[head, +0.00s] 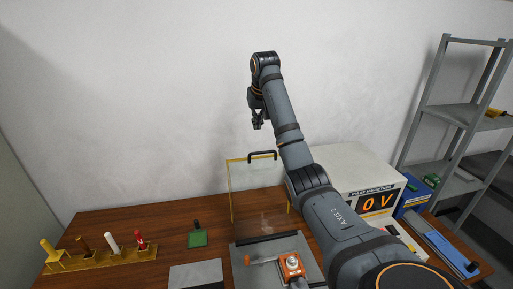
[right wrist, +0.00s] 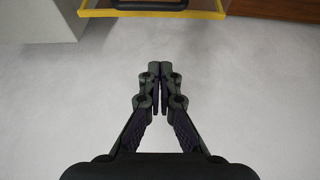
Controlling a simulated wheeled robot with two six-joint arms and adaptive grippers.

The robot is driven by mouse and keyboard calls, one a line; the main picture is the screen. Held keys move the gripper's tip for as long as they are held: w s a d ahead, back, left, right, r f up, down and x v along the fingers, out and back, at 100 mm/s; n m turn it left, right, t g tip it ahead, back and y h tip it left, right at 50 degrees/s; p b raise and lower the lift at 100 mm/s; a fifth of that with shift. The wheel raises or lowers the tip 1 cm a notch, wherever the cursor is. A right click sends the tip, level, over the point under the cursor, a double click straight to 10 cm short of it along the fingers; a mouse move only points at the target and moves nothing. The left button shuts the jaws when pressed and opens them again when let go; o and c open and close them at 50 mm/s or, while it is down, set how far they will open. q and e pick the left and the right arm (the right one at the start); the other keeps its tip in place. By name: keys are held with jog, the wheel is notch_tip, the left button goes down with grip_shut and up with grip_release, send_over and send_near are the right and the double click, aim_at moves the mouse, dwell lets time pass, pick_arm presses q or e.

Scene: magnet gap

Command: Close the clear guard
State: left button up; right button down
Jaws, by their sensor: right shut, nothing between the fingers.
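The clear guard (head: 250,180) is a transparent panel in a yellow frame. It stands raised, near upright, at the back of a grey metal fixture plate (head: 240,270) on the table. A black handle (head: 262,155) sits on its top edge. My right gripper (head: 258,118) is above the handle, apart from it, with its fingers shut and empty. In the right wrist view the closed fingertips (right wrist: 160,75) point toward the guard's yellow edge (right wrist: 190,14), with a gap between. My left gripper is not in view.
An orange clamp (head: 291,267) with a handle sits on the fixture plate. A white PULSE MAGNETIZER unit (head: 350,168) reading 0 V stands at right. A yellow rack (head: 100,258) of small pieces and a green block (head: 197,239) are at left. A grey shelf (head: 450,110) stands right.

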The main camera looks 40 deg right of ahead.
notch_tip(320, 180, down, 3)
jog(key=b, duration=0.6)
jog(key=p, duration=0.3)
send_over(257, 160)
jog(key=x, duration=0.2)
jog(key=s+x, duration=0.1)
jog(key=x, duration=0.3)
jog(key=shift+s+a+f, duration=0.1)
jog(key=shift+a+f, duration=0.05)
jog(key=shift+f, duration=0.2)
jog(key=shift+s+a, duration=0.3)
jog(key=shift+s, duration=0.2)
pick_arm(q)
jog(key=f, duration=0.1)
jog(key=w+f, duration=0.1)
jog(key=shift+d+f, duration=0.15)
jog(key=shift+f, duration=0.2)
pick_arm(e)
jog(key=shift+w, duration=0.1)
